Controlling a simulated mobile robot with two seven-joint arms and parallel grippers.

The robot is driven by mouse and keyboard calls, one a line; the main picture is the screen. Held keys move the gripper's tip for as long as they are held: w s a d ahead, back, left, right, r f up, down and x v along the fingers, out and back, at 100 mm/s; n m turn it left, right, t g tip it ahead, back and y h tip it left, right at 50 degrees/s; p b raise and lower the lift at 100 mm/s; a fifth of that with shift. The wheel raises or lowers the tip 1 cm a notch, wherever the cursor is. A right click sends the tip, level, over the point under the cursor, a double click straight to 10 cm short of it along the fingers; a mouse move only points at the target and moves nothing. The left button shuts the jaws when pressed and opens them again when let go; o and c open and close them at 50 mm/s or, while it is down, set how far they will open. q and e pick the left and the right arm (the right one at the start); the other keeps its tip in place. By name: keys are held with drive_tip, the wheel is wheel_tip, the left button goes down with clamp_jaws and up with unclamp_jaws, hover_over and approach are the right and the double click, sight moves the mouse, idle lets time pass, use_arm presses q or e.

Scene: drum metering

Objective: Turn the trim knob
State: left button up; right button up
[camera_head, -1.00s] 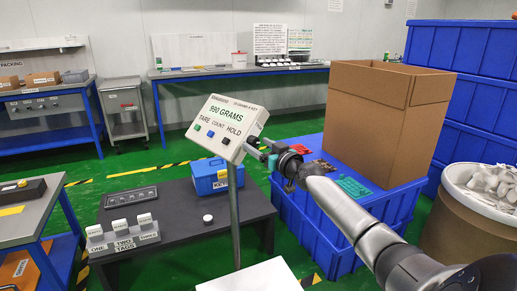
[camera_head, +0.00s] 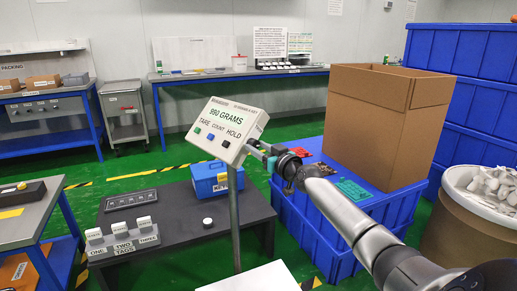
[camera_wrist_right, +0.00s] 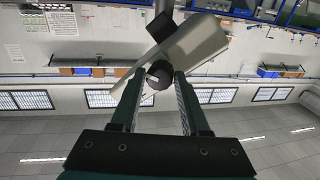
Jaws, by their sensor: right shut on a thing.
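The display box (camera_head: 226,129) stands on a grey post and reads 990 GRAMS, with TARE, COUNT and HOLD labels above green, blue and black buttons. My right gripper (camera_head: 259,151) is at the right side of this box. In the right wrist view its two fingers (camera_wrist_right: 155,84) are shut on a small dark round knob (camera_wrist_right: 158,73), the trim knob, which sits between the fingertips. The pale body of the box shows behind it. The knob is largely hidden by the fingers in the head view. My left gripper is not in view.
A dark low table (camera_head: 180,216) holds a blue case (camera_head: 209,182), a white round piece (camera_head: 208,222) and a tag rack (camera_head: 122,243). A blue crate (camera_head: 305,225) with an open cardboard box (camera_head: 372,125) stands behind my right arm. A drum of pale pieces (camera_head: 470,225) is at right.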

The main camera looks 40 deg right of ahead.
clamp_jaws()
drive_tip(key=shift+r+m+p, duration=0.1)
drive_tip(key=shift+m+p, duration=0.65)
drive_tip(key=shift+m, duration=0.45)
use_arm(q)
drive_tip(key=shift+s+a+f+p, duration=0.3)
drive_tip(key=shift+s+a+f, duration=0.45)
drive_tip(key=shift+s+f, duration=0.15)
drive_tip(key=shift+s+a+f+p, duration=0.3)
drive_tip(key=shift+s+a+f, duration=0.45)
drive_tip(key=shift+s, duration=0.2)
use_arm(e)
drive_tip(key=shift+m+g+y, duration=0.3)
drive_tip(key=shift+m+g, duration=0.2)
drive_tip(key=shift+m, duration=1)
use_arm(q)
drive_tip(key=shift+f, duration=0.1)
use_arm(e)
drive_tip(key=o, duration=1)
unclamp_jaws()
